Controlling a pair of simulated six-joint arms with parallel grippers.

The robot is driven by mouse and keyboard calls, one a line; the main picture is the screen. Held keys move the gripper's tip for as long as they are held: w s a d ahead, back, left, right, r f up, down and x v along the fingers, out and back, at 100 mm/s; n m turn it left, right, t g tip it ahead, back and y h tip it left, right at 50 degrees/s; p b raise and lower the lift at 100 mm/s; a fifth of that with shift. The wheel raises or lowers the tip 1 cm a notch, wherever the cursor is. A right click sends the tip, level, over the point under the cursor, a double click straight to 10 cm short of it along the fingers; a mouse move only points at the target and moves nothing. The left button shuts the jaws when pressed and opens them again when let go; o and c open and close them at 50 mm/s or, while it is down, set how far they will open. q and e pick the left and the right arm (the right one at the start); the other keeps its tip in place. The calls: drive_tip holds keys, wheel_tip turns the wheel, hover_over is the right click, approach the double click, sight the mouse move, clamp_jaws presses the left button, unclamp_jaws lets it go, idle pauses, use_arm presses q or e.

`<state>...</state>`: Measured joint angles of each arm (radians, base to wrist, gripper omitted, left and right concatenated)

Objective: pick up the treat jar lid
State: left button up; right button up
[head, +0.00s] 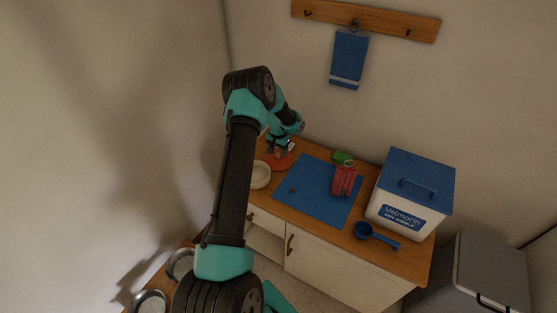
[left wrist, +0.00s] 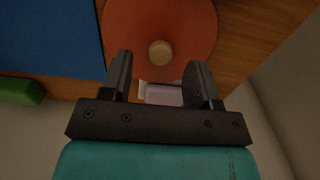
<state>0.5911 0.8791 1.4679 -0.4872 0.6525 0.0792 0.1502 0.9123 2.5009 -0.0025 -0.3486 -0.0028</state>
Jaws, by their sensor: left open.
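The treat jar lid, an orange-red disc (left wrist: 188,28) with a pale round knob (left wrist: 160,52), shows at the top of the left wrist view. In the head view the lid (head: 279,162) is at the back left of the counter, partly hidden by my left arm. My left gripper (left wrist: 158,68) is open and empty, its fingers on either side of the knob's line, with the knob just ahead between the tips. In the head view the left gripper (head: 285,149) hangs over the lid's far side. I cannot tell whether the lid rests on a jar. My right gripper is out of view.
A cream bowl (head: 260,176) stands close to the lid. A blue mat (head: 310,199) with a red ribbed item (head: 344,181) lies to the right. A green item (head: 342,157), a blue scoop (head: 375,235) and a white kibble bin (head: 395,213) are farther right. A wall stands behind.

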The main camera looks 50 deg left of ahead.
sight(278, 155)
use_arm(q)
drive_tip(key=shift+f, duration=1.3)
drive_tip(key=shift+c, duration=0.4)
drive_tip(key=c, duration=1)
drive_tip(key=shift+o, duration=0.2)
drive_tip(key=shift+r, duration=0.2)
wheel_tip(278, 155, up, 10)
drive_tip(key=shift+f, duration=0.15)
drive_tip(key=shift+s, duration=0.15)
